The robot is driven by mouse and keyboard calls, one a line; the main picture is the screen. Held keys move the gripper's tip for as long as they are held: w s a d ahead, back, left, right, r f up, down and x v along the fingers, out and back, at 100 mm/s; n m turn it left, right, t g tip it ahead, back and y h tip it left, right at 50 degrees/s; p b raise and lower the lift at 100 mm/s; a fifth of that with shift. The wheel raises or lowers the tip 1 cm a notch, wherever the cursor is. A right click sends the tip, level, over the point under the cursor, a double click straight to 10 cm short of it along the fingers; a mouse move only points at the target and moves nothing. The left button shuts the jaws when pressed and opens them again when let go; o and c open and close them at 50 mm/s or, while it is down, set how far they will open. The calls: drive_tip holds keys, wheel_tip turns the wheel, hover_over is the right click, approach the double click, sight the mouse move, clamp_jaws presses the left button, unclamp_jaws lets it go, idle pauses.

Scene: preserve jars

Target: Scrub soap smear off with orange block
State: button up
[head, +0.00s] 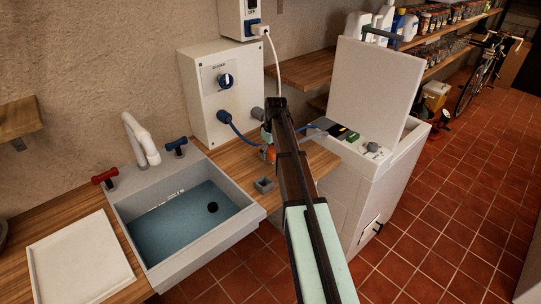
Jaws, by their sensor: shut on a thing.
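My arm reaches out from the bottom of the head view, and its far end bends down over the wooden counter. My gripper (268,145) is small and partly hidden behind my own arm links. An orange block (270,154) shows in part at the gripper's lower end, between the fingers, just above or at the counter; I cannot tell whether it touches the wood. Whitish marks (168,200) run along the far inner wall of the grey sink (252,212); I cannot tell whether they are the soap smear. The sink holds bluish water or has a blue floor.
A small grey square holder (264,185) stands on the counter (225,158) right of the sink. A white control box (208,100) with a blue hose stands behind. A white washer (375,80) has its lid up, at right. A white tray (80,260) lies at left.

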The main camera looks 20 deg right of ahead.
drive_tip(key=shift+r+p, duration=1)
drive_tip(key=shift+r, duration=1.25)
